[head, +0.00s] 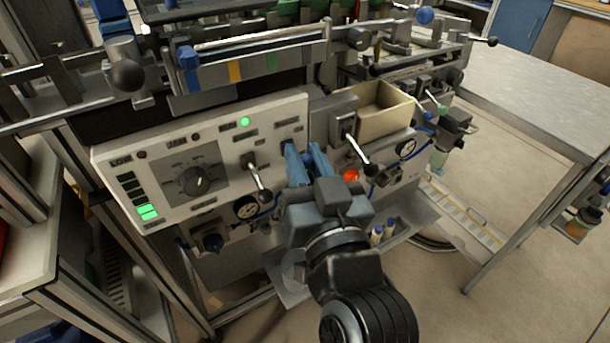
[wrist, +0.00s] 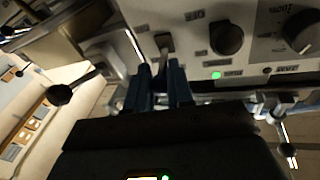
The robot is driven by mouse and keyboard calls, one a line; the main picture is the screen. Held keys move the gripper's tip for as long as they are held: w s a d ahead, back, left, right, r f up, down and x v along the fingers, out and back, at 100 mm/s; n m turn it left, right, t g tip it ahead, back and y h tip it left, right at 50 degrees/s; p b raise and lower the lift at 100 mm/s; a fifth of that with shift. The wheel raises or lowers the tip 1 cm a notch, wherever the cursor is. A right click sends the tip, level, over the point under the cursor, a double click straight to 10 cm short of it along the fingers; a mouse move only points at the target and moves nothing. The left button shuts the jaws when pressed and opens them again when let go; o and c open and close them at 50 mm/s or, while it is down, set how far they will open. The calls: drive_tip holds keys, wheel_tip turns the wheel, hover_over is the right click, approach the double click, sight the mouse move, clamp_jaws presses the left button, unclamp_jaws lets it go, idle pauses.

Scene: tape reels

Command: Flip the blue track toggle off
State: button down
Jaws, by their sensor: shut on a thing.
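The toggle (wrist: 163,42) is a short grey lever on a pale control panel (head: 220,140), under a small label. In the head view its place is largely hidden by my fingers. My gripper (head: 306,158) reaches the panel's right end with its two blue fingers. In the wrist view the fingertips (wrist: 160,74) stand close together at the toggle, one on each side of its lower end, so my gripper is shut on it. The label is too small to read, and I cannot tell which way the toggle is thrown.
A ball-ended lever (head: 263,188) is just left of my fingers, and another lever (head: 358,152) stands to the right. A dial (head: 195,181) and a lit green lamp (head: 245,121) are on the panel. A red button (head: 351,175) and a beige bin (head: 385,120) are to the right.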

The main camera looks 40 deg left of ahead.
wheel_tip(320, 180, down, 4)
drive_tip(key=m+t+y+b, duration=0.1)
drive_tip(key=t+y+b, duration=0.1)
drive_tip(key=b, duration=0.8)
drive_tip(key=m+t+y+b, duration=0.1)
drive_tip(key=t+b, duration=0.1)
drive_tip(key=b, duration=0.8)
drive_tip(key=shift+a+r+m+t+y, duration=0.1)
drive_tip(key=shift+a+m+t+y, duration=0.05)
drive_tip(key=shift+m+t+y, duration=0.2)
drive_tip(key=shift+t+b, duration=0.25)
drive_tip(key=shift+b, duration=0.6)
drive_tip(key=shift+r, duration=0.1)
drive_tip(key=c, duration=1)
unclamp_jaws()
drive_tip(key=b+v, duration=0.2)
drive_tip(key=v, duration=0.5)
drive_tip(key=shift+f+b, duration=0.3)
drive_tip(key=shift+b, duration=0.1)
